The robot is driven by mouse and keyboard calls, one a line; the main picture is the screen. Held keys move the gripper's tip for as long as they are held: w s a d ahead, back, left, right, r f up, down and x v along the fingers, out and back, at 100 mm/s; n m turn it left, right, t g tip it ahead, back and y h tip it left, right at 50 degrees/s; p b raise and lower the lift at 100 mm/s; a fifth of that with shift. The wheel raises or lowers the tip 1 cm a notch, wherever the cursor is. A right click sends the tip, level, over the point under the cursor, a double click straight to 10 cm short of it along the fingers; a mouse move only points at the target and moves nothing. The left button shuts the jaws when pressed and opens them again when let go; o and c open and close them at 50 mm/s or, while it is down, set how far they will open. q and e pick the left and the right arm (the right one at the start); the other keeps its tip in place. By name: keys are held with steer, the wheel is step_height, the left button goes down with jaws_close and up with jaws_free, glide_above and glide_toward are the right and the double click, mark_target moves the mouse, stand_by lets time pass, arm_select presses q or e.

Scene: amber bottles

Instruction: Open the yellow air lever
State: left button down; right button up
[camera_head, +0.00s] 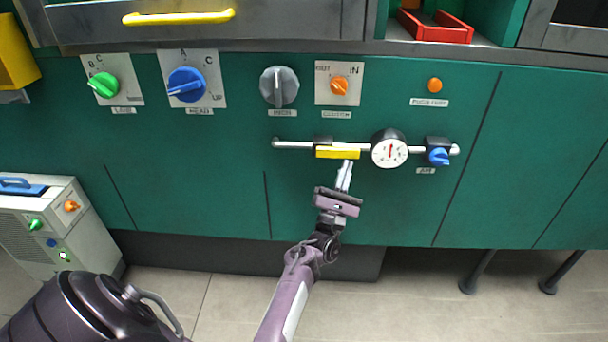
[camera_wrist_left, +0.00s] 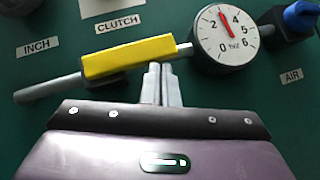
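The yellow air lever (camera_head: 337,153) lies along a horizontal grey pipe on the green panel, left of a round white gauge (camera_head: 389,150). In the left wrist view the lever (camera_wrist_left: 130,58) is tilted up to the right and points along the pipe, with the gauge (camera_wrist_left: 224,38) at its right end. My left gripper (camera_head: 345,170) comes up from below. Its two fingers (camera_wrist_left: 161,80) are together with nothing visible between them. The fingertips are just under the lever's right part; I cannot tell if they touch it. My right gripper is not in view.
A blue valve knob (camera_head: 439,157) sits right of the gauge, above the AIR label. Several knobs, green (camera_head: 104,85), blue (camera_head: 187,84), grey (camera_head: 279,87) and orange (camera_head: 339,86), stick out above and left.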

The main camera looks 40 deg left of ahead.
arm_select(q)
steer(key=shift+d+r, duration=0.1)
steer(key=shift+r, duration=0.05)
steer(key=v, duration=0.8)
steer(key=shift+w, duration=0.1)
stand_by(0.4)
